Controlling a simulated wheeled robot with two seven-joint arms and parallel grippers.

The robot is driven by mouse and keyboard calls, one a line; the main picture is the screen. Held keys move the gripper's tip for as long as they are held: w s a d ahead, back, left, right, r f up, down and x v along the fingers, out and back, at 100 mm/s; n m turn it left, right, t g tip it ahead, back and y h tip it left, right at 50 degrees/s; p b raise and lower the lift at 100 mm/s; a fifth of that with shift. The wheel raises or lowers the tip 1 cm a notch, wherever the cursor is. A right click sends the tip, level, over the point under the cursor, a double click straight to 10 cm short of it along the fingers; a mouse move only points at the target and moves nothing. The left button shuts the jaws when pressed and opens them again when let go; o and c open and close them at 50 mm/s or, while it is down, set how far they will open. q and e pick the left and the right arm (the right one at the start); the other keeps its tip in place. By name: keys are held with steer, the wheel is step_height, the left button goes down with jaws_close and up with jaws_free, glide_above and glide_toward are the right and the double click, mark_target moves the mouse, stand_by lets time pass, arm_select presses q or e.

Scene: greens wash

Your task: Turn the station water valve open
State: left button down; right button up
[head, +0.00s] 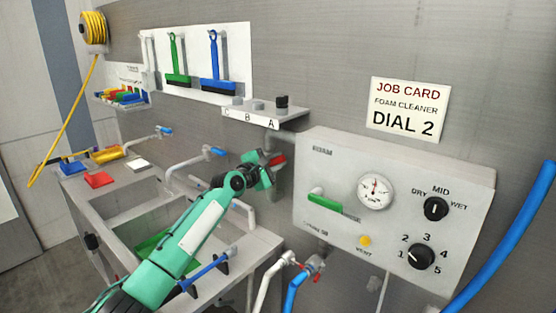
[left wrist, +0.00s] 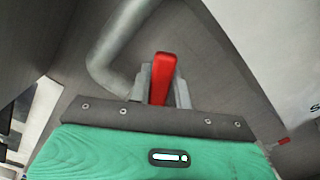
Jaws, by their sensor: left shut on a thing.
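A red valve lever (head: 278,160) sits on the grey pipe beside the left edge of the control box. In the left wrist view the red lever (left wrist: 162,75) stands between the two grey fingers, with the bent grey pipe (left wrist: 108,52) behind it on the left. My left gripper (head: 266,167) is shut on this lever. The valve body is mostly hidden behind the gripper. My right gripper is in neither view.
The control box (head: 320,160) with gauge, dials and green handle is close on the right. A shelf (head: 290,115) marked A, B, C is just above. Sinks (head: 130,205) lie at left. Another red lever (head: 313,266) and hoses are below.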

arm_select(q)
steer(key=shift+a+n, duration=0.15)
steer(key=shift+n, duration=0.15)
steer(key=c, duration=1.3)
jaws_free()
steer(key=shift+w, duration=0.1)
steer(key=shift+b+v, duration=1.55)
steer(key=shift+v, duration=5.4)
steer(key=shift+r, duration=0.1)
